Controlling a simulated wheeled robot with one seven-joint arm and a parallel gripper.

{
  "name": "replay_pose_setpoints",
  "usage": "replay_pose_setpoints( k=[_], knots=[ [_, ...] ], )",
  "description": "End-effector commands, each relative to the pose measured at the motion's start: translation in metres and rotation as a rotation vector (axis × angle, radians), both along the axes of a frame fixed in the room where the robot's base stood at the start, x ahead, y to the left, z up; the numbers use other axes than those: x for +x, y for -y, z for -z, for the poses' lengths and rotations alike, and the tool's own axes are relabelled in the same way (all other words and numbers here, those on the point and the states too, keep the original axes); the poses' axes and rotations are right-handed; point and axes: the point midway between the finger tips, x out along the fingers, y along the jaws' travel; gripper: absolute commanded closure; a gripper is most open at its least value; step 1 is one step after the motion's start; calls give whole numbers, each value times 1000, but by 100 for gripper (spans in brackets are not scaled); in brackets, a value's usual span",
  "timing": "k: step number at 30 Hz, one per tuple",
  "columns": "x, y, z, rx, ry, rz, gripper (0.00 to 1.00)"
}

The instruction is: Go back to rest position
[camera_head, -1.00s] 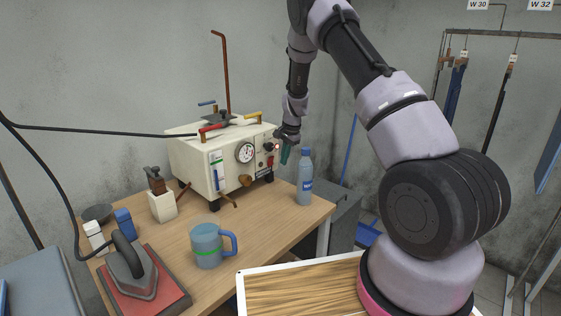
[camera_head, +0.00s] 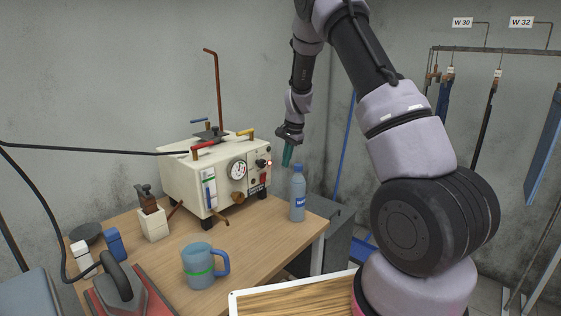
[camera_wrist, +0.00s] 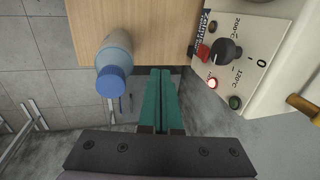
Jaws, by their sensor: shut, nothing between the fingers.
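My gripper (camera_head: 287,156) is in the air at the right side of the white machine, above and slightly left of the water bottle. In the wrist view its two teal fingers (camera_wrist: 160,100) are pressed together with nothing between them. The white machine (camera_head: 180,180) stands at the back of the wooden table, with a round gauge and a small lit red lamp on its front. In the wrist view its panel (camera_wrist: 240,60) shows a black knob, a red switch and a lit red lamp at the right, apart from the fingers.
A blue water bottle (camera_head: 298,197) stands near the right table edge; it also shows in the wrist view (camera_wrist: 115,60). A blue mug (camera_head: 203,266), an iron (camera_head: 122,279) and a white block with a brown top (camera_head: 153,220) are on the table (camera_head: 260,238). Garments hang at right.

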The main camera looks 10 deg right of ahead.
Motion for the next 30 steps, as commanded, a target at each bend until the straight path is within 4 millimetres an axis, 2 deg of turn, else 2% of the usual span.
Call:
replay_pose_setpoints(
  k=[2, 5, 11, 15, 21, 25, 30],
  knots=[
    [-2, 0, -11, 5, 10, -6, 100],
    [-12, 0, -41, 20, 35, -25, 100],
    [-58, 2, -131, 50, 120, -104, 100],
    [-102, 3, -187, 53, 184, -170, 100],
    [-174, 6, -248, 31, 280, -270, 100],
    [-224, 7, -275, -1, 342, -333, 100],
    [-289, 10, -294, -65, 418, -412, 100]
  ],
)
